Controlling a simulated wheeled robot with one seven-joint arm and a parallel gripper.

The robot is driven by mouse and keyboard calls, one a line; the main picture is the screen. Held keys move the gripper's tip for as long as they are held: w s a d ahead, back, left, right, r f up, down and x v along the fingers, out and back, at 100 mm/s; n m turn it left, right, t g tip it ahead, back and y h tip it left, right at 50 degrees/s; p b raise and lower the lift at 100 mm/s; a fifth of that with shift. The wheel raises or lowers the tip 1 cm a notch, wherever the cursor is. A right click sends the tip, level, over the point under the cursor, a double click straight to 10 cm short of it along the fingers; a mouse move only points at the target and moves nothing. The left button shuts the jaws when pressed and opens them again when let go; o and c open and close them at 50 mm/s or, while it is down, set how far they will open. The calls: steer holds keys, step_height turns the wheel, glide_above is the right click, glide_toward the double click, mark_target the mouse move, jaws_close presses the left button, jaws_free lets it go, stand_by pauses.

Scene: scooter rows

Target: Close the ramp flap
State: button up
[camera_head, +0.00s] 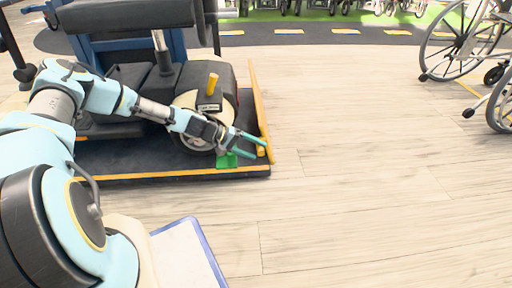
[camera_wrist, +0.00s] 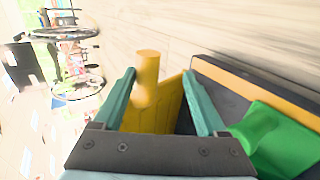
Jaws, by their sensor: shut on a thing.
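The ramp flap (camera_head: 257,95) is a long, narrow yellow panel along the right end of the dark platform (camera_head: 180,171). In the head view it shows nearly edge-on and looks raised. A short yellow post, the flap handle (camera_wrist: 148,68), stands at the flap's near end. My gripper (camera_head: 262,148) reaches over the platform's near right corner. In the wrist view, its two teal fingers (camera_wrist: 163,92) stand on both sides of the yellow handle and panel. It is shut on the handle; the exact contact is hard to see.
A dark scooter (camera_head: 205,75) with a yellow knob (camera_head: 212,84) stands on the platform left of the flap. A green block (camera_head: 227,160) sits near the platform's corner, close to my gripper. Wheelchairs (camera_head: 465,45) stand at the far right. The wooden floor between is clear.

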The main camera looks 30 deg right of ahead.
steer(key=shift+o, duration=0.5)
steer(key=shift+w+a+f, duration=0.1)
steer(key=shift+a+f, duration=0.05)
steer(key=shift+f, duration=0.05)
steer(key=shift+r, duration=0.1)
steer(key=shift+r, duration=0.15)
steer(key=p+v, duration=0.4)
steer(key=v, duration=0.6)
steer(key=shift+a+r, duration=0.2)
